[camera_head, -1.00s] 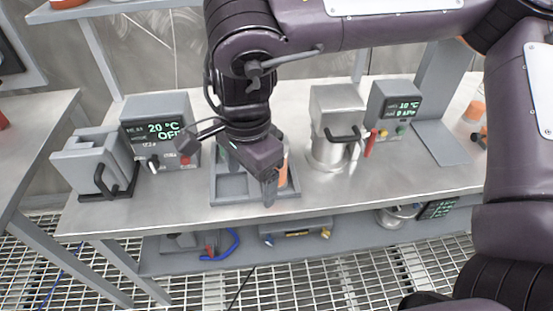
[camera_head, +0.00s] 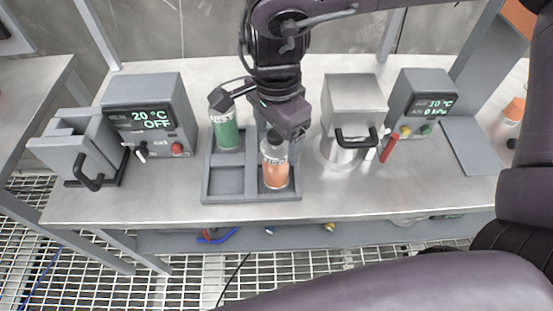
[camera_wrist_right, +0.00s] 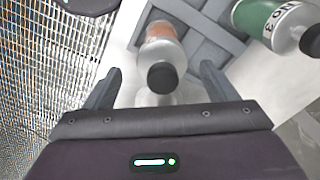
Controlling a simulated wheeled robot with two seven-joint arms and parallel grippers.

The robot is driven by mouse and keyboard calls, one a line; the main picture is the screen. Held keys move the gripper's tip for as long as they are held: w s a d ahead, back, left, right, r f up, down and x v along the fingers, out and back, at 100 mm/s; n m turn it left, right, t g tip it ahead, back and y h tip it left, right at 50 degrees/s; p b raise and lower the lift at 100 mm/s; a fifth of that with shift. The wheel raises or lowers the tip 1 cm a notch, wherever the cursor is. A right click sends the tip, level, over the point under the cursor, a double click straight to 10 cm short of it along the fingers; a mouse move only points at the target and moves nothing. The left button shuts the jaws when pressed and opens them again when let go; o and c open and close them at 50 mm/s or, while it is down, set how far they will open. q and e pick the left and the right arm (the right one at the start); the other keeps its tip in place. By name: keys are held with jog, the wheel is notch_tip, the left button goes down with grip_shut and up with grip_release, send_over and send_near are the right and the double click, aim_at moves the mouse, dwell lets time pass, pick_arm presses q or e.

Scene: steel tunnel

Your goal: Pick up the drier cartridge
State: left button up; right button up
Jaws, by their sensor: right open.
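Two cartridges stand upright in a grey tray (camera_head: 226,180) on the steel bench. One is orange with a pale label band and dark cap (camera_head: 275,173), in the front right compartment. The other is green with a white label (camera_head: 228,134), at the back left. I cannot tell by name which is the drier cartridge. My right gripper (camera_head: 265,122) is open and empty above the tray, partly covering the orange cartridge's top. In the right wrist view the orange cartridge's dark cap (camera_wrist_right: 162,77) lies between the spread fingers, with no visible contact. My left gripper is out of view.
A grey box showing 20 °C OFF (camera_head: 150,120) and a handled grey block (camera_head: 78,145) stand left of the tray. A handled steel vessel (camera_head: 350,115) and a 10 °C display unit (camera_head: 424,105) stand right. Bare bench lies along the front edge.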

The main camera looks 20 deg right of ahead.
aim_at(276, 147)
notch_tip(276, 147, down, 4)
jog(key=shift+w+f, duration=0.15)
jog(key=shift+f, duration=0.1)
jog(key=c, duration=1.5)
jog(key=shift+c, duration=0.9)
jog(key=shift+r, duration=0.15)
